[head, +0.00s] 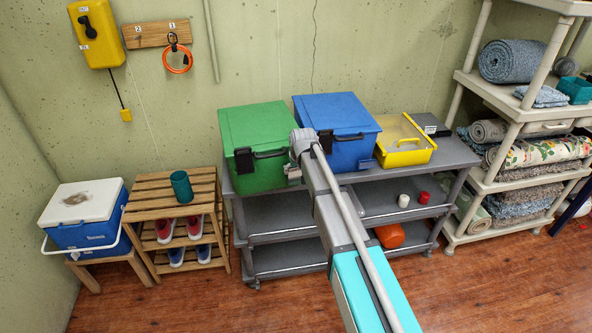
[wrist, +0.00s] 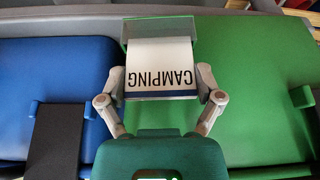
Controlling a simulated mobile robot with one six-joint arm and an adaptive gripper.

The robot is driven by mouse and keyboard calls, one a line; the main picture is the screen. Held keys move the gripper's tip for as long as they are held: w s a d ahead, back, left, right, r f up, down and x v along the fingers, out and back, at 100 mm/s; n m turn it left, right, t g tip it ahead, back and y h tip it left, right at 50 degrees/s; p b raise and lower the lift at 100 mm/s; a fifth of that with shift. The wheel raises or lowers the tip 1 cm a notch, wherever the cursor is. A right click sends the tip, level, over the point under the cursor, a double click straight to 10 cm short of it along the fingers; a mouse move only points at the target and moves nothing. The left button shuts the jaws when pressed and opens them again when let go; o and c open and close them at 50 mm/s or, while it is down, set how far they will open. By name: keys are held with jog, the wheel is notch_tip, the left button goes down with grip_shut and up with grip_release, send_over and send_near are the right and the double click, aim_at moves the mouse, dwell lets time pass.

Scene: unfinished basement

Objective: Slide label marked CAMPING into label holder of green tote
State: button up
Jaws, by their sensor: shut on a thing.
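The green tote (head: 262,130) stands on the left of the grey shelf unit's top, its lid shut. In the wrist view the green tote (wrist: 262,85) fills the right side. My gripper (wrist: 161,94) is shut on the CAMPING label (wrist: 160,58), a white card with black letters that read upside down there and a dark blue band at the near edge. A green frame (wrist: 131,32) shows around the label's far end; I cannot tell whether the label is inside it.
The blue tote (head: 335,117) stands close beside the green one; the blue tote (wrist: 45,80) also fills the wrist view's left. A yellow bin (head: 404,158) stands further right on the grey shelf unit (head: 282,213). A slatted wooden rack (head: 160,193) with a green cup is at left.

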jog(key=shift+f+b, duration=0.8)
jog(key=shift+f, duration=0.05)
jog(key=o, duration=0.7)
jog(key=shift+r, duration=0.25)
notch_tip(320, 180, up, 3)
jog(key=p, duration=0.4)
jog(key=shift+r, duration=0.2)
jog(key=s+d, duration=0.1)
jog(key=s, duration=0.3)
jog(key=s+d+r+p, duration=0.1)
jog(key=s+d, duration=0.1)
jog(key=s, duration=0.2)
jog(key=s+d, duration=0.2)
jog(key=s, duration=0.3)
jog(key=shift+d+r+p, duration=0.15)
jog(key=shift+r+p, duration=0.15)
jog(key=shift+r, duration=0.05)
